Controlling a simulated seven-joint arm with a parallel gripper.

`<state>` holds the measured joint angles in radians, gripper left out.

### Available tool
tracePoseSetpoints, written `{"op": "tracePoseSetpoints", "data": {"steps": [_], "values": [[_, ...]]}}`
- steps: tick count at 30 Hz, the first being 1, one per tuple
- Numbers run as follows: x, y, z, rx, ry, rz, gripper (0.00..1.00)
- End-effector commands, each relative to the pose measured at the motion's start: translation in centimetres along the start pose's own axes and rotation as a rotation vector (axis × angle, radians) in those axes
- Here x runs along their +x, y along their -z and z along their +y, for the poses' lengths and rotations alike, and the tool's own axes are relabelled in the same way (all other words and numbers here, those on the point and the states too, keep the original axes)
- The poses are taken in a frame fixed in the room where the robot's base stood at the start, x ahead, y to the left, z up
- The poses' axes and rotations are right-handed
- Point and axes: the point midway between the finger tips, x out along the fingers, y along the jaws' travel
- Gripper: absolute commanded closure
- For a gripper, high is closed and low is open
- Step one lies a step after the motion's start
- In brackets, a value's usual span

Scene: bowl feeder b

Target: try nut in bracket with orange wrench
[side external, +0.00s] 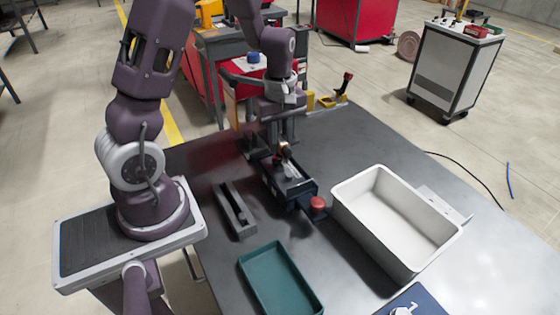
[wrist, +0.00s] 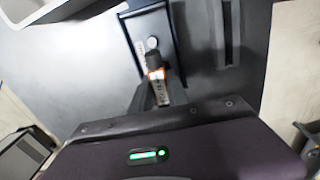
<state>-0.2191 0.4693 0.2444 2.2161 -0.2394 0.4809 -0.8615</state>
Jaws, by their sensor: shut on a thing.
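My gripper (side external: 283,142) is over the far end of a dark blue fixture, likely the bracket (side external: 298,188), which has a red knob at its near end. In the wrist view my gripper (wrist: 158,92) is shut on a dark tool with an orange band, likely the orange wrench (wrist: 155,72). The tool's tip points along the bracket (wrist: 170,25). A small pale round piece, likely the nut (wrist: 152,42), shows just beyond the tip. I cannot tell whether tool and nut touch. The fingers partly hide the tool.
A dark slotted block (side external: 236,211) lies left of the bracket. A green tray (side external: 246,266) is at the front, and a white bin (side external: 447,243) stands to the right.

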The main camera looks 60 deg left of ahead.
Motion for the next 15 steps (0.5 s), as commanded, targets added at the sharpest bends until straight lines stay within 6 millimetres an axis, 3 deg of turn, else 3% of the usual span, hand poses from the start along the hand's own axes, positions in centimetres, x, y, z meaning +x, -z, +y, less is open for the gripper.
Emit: {"op": "tracePoseSetpoints", "data": {"steps": [8, 15], "values": [[-0.2, 0.0, 0.1, -0.057, -0.002, 0.000, 1.00], [-1.7, 0.0, 0.1, -0.055, -0.003, 0.001, 1.00]]}}
